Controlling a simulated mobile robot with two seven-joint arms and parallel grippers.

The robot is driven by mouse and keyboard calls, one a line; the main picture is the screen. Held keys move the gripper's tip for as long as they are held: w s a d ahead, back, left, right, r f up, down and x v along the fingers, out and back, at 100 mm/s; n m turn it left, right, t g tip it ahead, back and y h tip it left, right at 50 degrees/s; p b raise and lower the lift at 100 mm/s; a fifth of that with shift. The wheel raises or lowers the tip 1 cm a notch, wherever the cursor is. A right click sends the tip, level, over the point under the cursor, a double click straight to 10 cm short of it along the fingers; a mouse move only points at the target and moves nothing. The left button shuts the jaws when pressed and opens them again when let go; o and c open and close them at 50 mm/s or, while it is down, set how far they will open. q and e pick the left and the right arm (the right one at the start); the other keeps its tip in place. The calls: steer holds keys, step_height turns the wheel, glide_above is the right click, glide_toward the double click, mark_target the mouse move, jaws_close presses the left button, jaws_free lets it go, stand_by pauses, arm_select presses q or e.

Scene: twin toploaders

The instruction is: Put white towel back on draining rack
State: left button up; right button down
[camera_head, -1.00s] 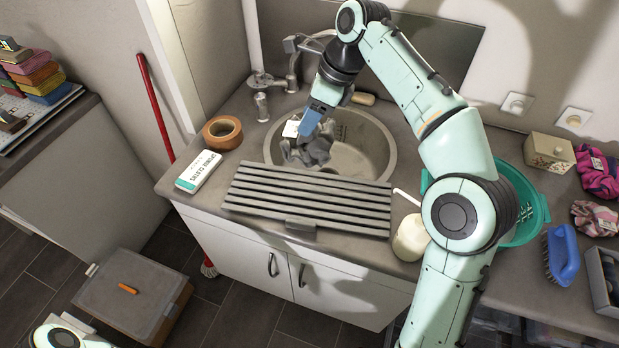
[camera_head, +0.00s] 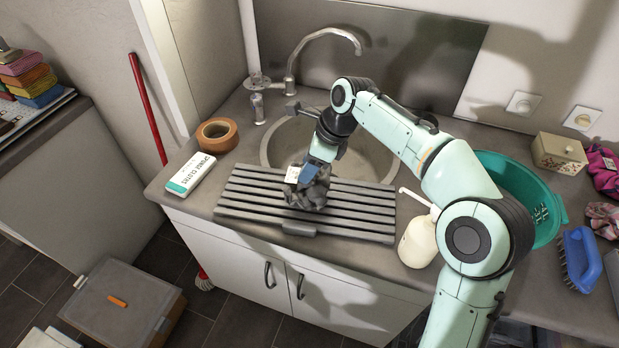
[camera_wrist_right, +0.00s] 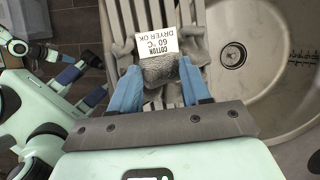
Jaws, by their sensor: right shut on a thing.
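A crumpled towel (camera_head: 310,194), grey rather than white in this light, carries a white label reading cotton, 60 °C, dryer OK. My right gripper (camera_head: 308,175) is shut on it from above. The towel is over the middle of the grey slatted draining rack (camera_head: 245,205); I cannot tell whether it touches the slats. In the right wrist view the towel (camera_wrist_right: 160,70) sits between the blue fingers, with the rack behind it. At that view's left edge, part of my left arm shows with its gripper (camera_wrist_right: 82,70); its finger state is unclear.
The sink (camera_head: 365,155) lies behind the rack, with the tap (camera_head: 292,75) at its back. A label box (camera_head: 192,174) and brown tape roll (camera_head: 217,134) stand left.

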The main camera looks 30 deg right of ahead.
steer(key=shift+f+b, duration=0.4)
steer(key=shift+f, duration=1.55)
steer(key=shift+f, duration=0.1)
steer(key=c, duration=0.5)
jaws_free()
steer(key=p+v, duration=0.2)
steer(key=v, duration=1)
steer(key=shift+a, duration=0.1)
